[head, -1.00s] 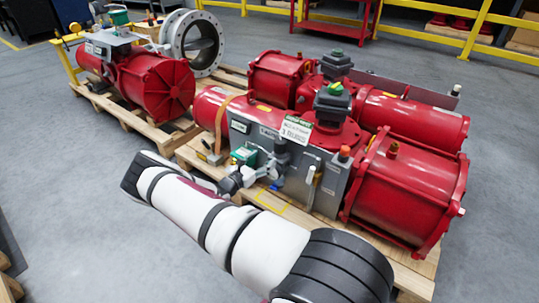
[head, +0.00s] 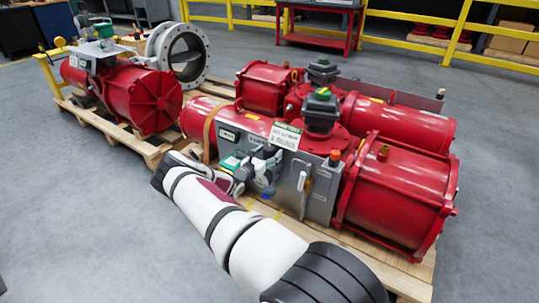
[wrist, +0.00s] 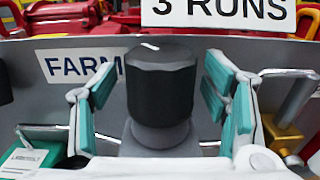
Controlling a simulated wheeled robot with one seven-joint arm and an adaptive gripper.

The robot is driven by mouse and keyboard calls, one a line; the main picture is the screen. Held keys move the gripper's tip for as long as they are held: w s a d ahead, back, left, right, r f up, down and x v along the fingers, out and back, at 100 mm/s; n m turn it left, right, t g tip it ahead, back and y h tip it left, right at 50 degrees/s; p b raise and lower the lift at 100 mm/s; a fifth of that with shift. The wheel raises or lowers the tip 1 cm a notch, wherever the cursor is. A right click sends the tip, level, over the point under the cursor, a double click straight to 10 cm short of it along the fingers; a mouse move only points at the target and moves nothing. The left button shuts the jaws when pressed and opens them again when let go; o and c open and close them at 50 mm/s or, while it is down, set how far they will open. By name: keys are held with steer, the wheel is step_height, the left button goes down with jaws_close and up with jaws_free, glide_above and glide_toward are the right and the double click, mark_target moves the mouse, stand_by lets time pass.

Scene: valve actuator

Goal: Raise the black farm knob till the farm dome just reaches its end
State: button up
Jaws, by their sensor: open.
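The black knob (wrist: 160,85) stands on a grey base in front of a grey panel in the wrist view. It has a short white mark on its top, and a FARM label (wrist: 80,65) is partly behind it. My gripper (wrist: 160,95) is open, with a teal-padded finger on each side of the knob; gaps show between the pads and the knob. In the head view my gripper (head: 256,172) is at the panel's left part, and the knob cannot be made out there. A dark dome with a green top (head: 321,108) stands above the panel; I cannot tell whether it is the farm dome.
Red cylinders (head: 400,190) lie on wooden pallets. The floor in front is clear.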

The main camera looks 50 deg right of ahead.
steer(key=shift+d, duration=0.35)
steer(key=c, duration=1.2)
steer(key=shift+w+f+m+g+b, duration=0.1)
steer(key=shift+m+g+b, duration=0.25)
steer(key=shift+b, duration=0.85)
steer(key=shift+m+g+b, duration=0.45)
steer(key=shift+g+b, duration=0.4)
steer(key=shift+b, duration=0.25)
steer(key=o, duration=1.2)
